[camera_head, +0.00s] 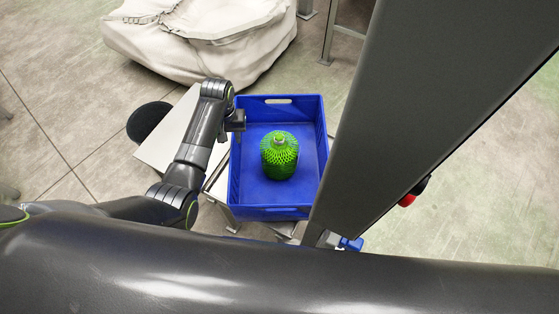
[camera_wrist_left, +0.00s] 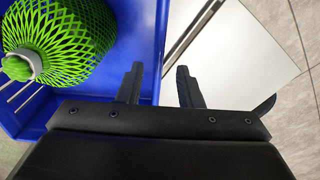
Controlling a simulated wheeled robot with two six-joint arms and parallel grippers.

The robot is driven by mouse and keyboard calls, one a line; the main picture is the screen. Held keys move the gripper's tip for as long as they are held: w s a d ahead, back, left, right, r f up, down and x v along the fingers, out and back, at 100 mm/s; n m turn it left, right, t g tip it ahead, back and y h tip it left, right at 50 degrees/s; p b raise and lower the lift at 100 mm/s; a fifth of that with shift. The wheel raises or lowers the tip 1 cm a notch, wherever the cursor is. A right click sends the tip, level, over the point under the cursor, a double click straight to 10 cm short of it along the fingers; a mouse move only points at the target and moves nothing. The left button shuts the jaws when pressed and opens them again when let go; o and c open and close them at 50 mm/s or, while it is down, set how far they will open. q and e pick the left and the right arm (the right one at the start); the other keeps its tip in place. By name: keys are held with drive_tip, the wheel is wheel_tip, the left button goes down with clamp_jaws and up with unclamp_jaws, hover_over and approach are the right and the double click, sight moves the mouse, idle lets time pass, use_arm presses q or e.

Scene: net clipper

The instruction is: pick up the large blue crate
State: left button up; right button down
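The large blue crate (camera_head: 275,195) sits on a light stand with metal legs in the middle of the head view. A green net-covered bundle (camera_head: 279,158) stands inside it; it also shows in the left wrist view (camera_wrist_left: 62,38). My left gripper (camera_head: 238,122) is at the crate's left wall. In the left wrist view my left gripper (camera_wrist_left: 160,87) is open. One finger is over the crate's inside and the other outside, with the wall's edge (camera_wrist_left: 161,45) between them. I cannot tell whether they touch the wall. My right gripper does not show.
A wide grey beam (camera_head: 430,100) crosses the right of the head view and hides part of the crate's right side. A white panel (camera_head: 165,140) lies left of the crate. A large pale sack (camera_head: 205,40) is behind it. Tiled floor is open at the far right.

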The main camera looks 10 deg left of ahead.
sight(233, 143)
use_arm(q)
drive_tip(key=shift+s+d+f, duration=0.1)
drive_tip(key=shift+f, duration=1.6)
drive_tip(key=shift+s+d+f, duration=0.1)
drive_tip(key=shift+f, duration=1.6)
drive_tip(key=shift+a, duration=0.1)
clamp_jaws()
drive_tip(key=shift+w+r, duration=0.2)
drive_tip(key=shift+w, duration=0.05)
